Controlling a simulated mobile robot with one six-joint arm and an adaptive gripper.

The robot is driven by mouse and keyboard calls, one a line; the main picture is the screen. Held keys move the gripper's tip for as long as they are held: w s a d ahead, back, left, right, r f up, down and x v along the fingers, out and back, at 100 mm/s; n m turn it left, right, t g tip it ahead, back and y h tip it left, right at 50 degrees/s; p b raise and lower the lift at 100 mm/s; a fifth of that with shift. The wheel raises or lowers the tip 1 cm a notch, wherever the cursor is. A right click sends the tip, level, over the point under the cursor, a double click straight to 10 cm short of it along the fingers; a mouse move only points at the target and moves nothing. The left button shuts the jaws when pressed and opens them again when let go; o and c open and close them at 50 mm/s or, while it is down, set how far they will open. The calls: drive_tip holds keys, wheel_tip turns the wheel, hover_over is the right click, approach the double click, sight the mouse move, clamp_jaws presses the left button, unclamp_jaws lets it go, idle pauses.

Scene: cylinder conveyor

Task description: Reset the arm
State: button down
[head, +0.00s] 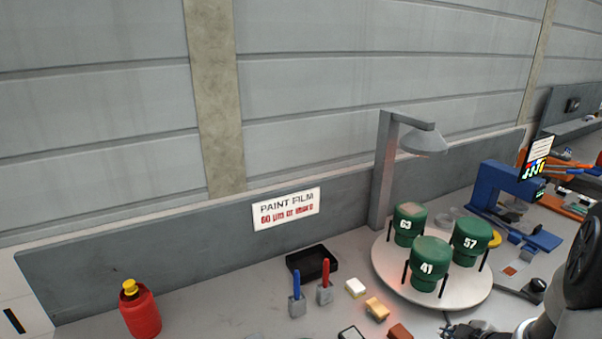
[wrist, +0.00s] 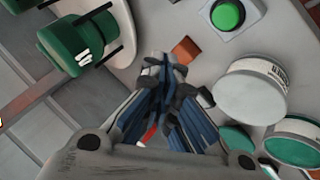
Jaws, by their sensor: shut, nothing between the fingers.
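My gripper (wrist: 165,68) shows in the wrist view, its dark and blue fingers together with nothing between them. It hangs over the grey bench (wrist: 150,20), apart from the things around it. In the head view, part of my gripper (head: 458,330) shows at the bottom edge, just below the round turntable, and my arm enters from the lower right. The rest of it is cut off there. Green cylinders marked 63 (head: 409,226), 57 (head: 470,243) and 41 (head: 428,266) stand upright on the pale turntable (head: 385,272). One green cylinder (wrist: 80,42) shows at upper left in the wrist view.
A lamp (head: 424,142) overhangs the turntable.

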drive_tip(key=s+a+r+m+g+h+b, duration=0.1)
drive_tip(key=s+a+r+m+h, duration=0.2)
drive_tip(key=r, duration=0.5)
drive_tip(key=s+a+r+m+g, duration=0.1)
drive_tip(key=a+r+m, duration=0.1)
drive_tip(key=a+r, duration=0.45)
drive_tip(key=s+a+r+m+g+y, duration=0.1)
drive_tip(key=s+a+r+m+y, duration=0.1)
drive_tip(key=s+a, duration=0.6)
drive_tip(key=s+a+r+m+g+y+b, duration=0.1)
drive_tip(key=s+a+r+m, duration=0.1)
drive_tip(key=s+a, duration=0.7)
drive_tip(key=shift+a+r+y, duration=0.15)
drive_tip(key=shift+y, duration=0.25)
